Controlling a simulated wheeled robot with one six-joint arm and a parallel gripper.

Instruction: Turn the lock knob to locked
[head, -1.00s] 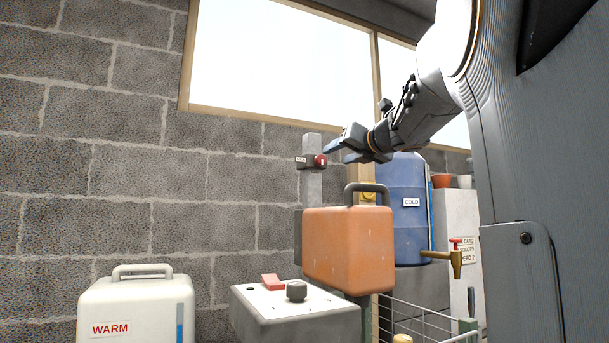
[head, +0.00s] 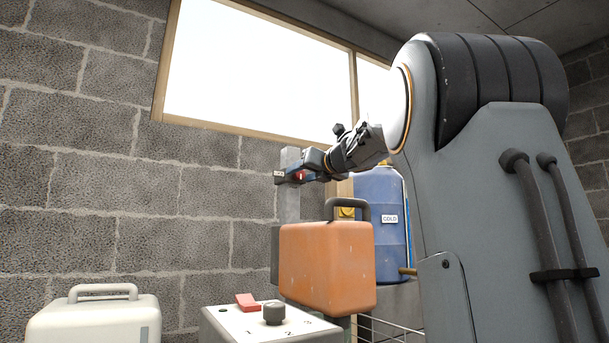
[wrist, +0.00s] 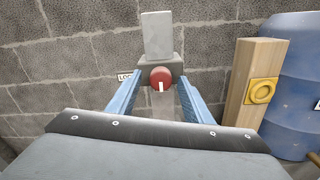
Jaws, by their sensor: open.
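The lock knob (wrist: 161,77) is a round red knob with a white mark at its lower part, on a dark block on a grey post (head: 290,205). A partly hidden label (wrist: 125,77) beginning "LO" is left of the knob in the wrist view. My gripper (wrist: 158,90) is open, its two blue fingers on either side of the knob; I cannot tell whether they touch it. In the head view my gripper (head: 291,176) is at the post, and its fingers cover most of the knob.
An orange canister (head: 325,268) stands below my gripper, and a blue barrel (head: 378,215) is behind my arm. A control box (head: 245,325) and a white canister (head: 95,320) are at lower left.

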